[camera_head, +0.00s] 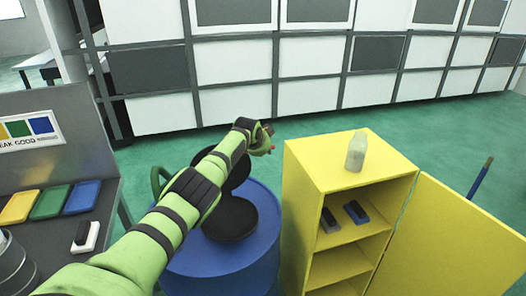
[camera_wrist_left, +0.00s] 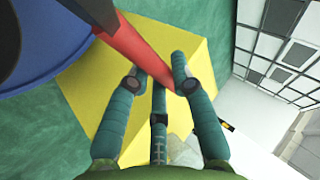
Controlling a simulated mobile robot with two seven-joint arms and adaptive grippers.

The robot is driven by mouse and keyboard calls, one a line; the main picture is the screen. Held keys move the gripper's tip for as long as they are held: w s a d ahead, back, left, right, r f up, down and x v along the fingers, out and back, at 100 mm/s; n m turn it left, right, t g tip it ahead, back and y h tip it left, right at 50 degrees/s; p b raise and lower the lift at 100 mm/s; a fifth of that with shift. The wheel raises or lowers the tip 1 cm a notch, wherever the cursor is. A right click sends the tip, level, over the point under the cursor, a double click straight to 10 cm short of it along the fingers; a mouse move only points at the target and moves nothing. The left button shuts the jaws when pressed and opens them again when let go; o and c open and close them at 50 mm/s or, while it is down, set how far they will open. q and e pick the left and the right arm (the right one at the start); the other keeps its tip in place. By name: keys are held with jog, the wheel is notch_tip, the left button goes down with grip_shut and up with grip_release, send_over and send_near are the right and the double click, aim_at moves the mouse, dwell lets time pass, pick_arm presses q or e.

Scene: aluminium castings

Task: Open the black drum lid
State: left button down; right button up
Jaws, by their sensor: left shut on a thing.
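The blue drum (camera_head: 262,262) stands left of the yellow cabinet, with a dark round area (camera_head: 230,222) on its top. The black lid (camera_head: 240,172) appears raised at a steep tilt behind that area, partly hidden by my left arm. My left gripper (camera_head: 266,140) reaches over the drum near the lid's top. In the left wrist view its fingers (camera_wrist_left: 160,85) are closed around a red handle (camera_wrist_left: 130,45). The blue drum rim and a dark patch (camera_wrist_left: 25,35) show at the left there. Where the handle joins the lid is hard to see. My right gripper is out of view.
The yellow cabinet (camera_head: 310,190) stands close right of the drum, its door (camera_head: 450,240) open. A pale bottle (camera_head: 356,152) is on top; two small dark and blue items lie inside. A grey bench (camera_head: 75,240) with coloured trays is at left. Green floor lies behind.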

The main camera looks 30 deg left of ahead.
pick_arm(q)
jog(key=shift+w+a+r, duration=0.1)
jog(key=shift+r, duration=0.15)
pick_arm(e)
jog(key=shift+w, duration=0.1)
pick_arm(q)
jog(key=c, duration=1)
grip_release()
jog(key=shift+c, duration=0.2)
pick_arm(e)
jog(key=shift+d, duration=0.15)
pick_arm(q)
jog(key=shift+f, duration=0.1)
jog(key=v, duration=1.2)
jog(key=shift+s, duration=0.2)
